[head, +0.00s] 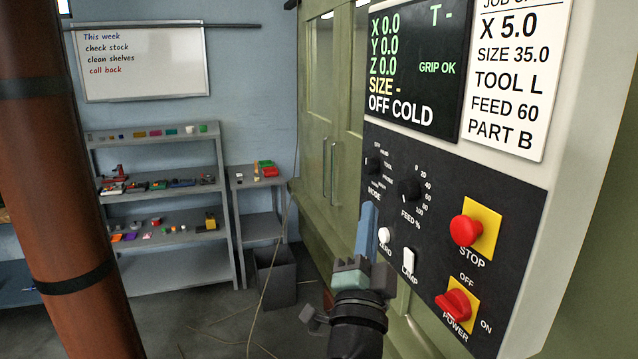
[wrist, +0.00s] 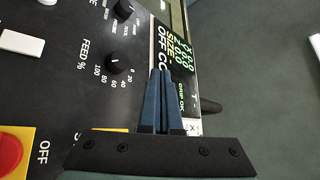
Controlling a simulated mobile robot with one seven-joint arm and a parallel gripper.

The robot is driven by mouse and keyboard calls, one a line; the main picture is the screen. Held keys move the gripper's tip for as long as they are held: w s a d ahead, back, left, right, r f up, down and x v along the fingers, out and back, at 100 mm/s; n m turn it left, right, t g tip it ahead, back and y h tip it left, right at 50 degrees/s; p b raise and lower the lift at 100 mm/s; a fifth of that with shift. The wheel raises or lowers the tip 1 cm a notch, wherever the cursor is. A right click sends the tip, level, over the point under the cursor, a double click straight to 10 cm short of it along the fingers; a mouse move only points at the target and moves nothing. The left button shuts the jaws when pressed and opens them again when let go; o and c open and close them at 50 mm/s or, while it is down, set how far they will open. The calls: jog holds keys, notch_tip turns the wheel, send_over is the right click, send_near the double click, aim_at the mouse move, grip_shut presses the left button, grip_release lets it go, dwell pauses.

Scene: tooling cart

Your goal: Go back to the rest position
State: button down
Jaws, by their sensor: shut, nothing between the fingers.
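My gripper (head: 367,232) is in front of the machine's control panel (head: 441,182), near the lower left part of it. Its two blue fingers are together with nothing between them. In the wrist view the shut fingers (wrist: 161,100) point toward the FEED % knob area and the display. I cannot tell whether the fingertips touch the panel. The panel carries a feed knob (head: 408,190), a red STOP button (head: 465,231), a red POWER switch (head: 453,304), a white LAMP switch (head: 408,260) and a white button (head: 384,235) just right of my fingers.
The display (head: 418,70) reads OFF COLD. A green machine cabinet (head: 330,130) stands behind my gripper. Grey shelves (head: 160,208) with small parts, a side stand (head: 262,182) and a dark bin (head: 275,277) stand at the back left. A brown column (head: 60,190) crosses the left. Cables lie on the floor.

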jog(key=s+a+r+n+t+y, duration=0.2)
jog(key=s+r+n, duration=0.5)
jog(key=s+r, duration=0.4)
jog(key=s+a+r+n+t+y+b, duration=0.1)
jog(key=s+a+r+n, duration=0.4)
jog(key=s+r, duration=0.7)
jog(key=shift+n+t+y, duration=0.7)
jog(key=shift+n+y, duration=0.2)
jog(key=shift+n, duration=0.2)
jog(key=shift+a, duration=0.1)
